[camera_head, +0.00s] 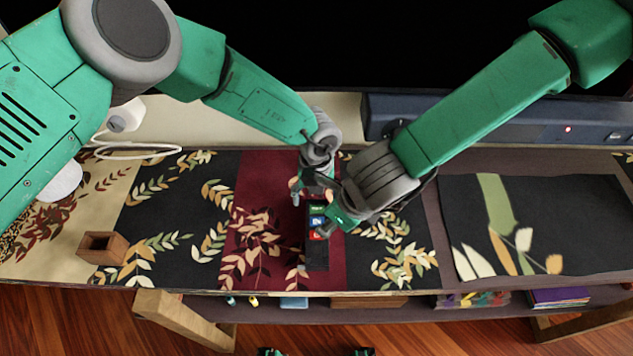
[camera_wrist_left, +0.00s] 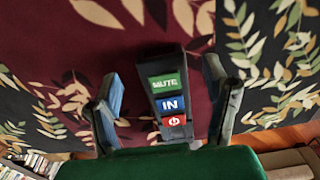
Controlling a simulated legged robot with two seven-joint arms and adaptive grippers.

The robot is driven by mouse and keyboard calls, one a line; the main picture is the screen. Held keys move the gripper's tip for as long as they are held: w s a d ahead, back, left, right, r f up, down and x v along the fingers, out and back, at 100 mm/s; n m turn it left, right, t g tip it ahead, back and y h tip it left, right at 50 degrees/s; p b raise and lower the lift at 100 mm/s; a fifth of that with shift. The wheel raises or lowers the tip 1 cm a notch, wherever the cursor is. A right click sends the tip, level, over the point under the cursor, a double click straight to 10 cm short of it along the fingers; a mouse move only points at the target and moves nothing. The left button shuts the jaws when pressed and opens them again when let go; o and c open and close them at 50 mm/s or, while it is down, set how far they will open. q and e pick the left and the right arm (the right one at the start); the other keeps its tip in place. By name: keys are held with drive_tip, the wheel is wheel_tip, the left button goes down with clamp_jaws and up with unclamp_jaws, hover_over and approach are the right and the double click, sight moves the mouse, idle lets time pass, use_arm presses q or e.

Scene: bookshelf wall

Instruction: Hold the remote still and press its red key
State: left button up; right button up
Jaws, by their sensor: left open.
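The black remote (camera_head: 317,258) lies on the dark red stretch of the patterned cloth, in the middle of the head view. Its green MUTE key, blue IN key and red key (camera_wrist_left: 174,121) show clearly in the left wrist view. My left gripper (camera_head: 313,194) is open over the far end of the remote. In the left wrist view its two fingers (camera_wrist_left: 165,92) stand on either side of the remote, with gaps. My right gripper (camera_head: 326,230) is low beside the red key (camera_head: 316,235), from the right. Its fingers are too hidden to tell their state, and contact is unclear.
A small brown wooden box (camera_head: 103,247) stands at the left. A dark mat with leaves (camera_head: 535,225) lies at the right. A dark blue bar (camera_head: 590,122) runs along the back under a black screen. The front edge is close beyond the remote's near end.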

use_arm(q)
drive_tip(key=shift+d+f, duration=0.2)
drive_tip(key=shift+f, duration=1.15)
use_arm(e)
drive_tip(key=shift+d, duration=0.25)
use_arm(q)
drive_tip(key=shift+a, duration=0.1)
drive_tip(key=c, duration=1.3)
drive_tip(key=shift+c, duration=0.2)
use_arm(e)
drive_tip(key=shift+a, duration=0.15)
drive_tip(key=shift+c, duration=0.3)
clamp_jaws()
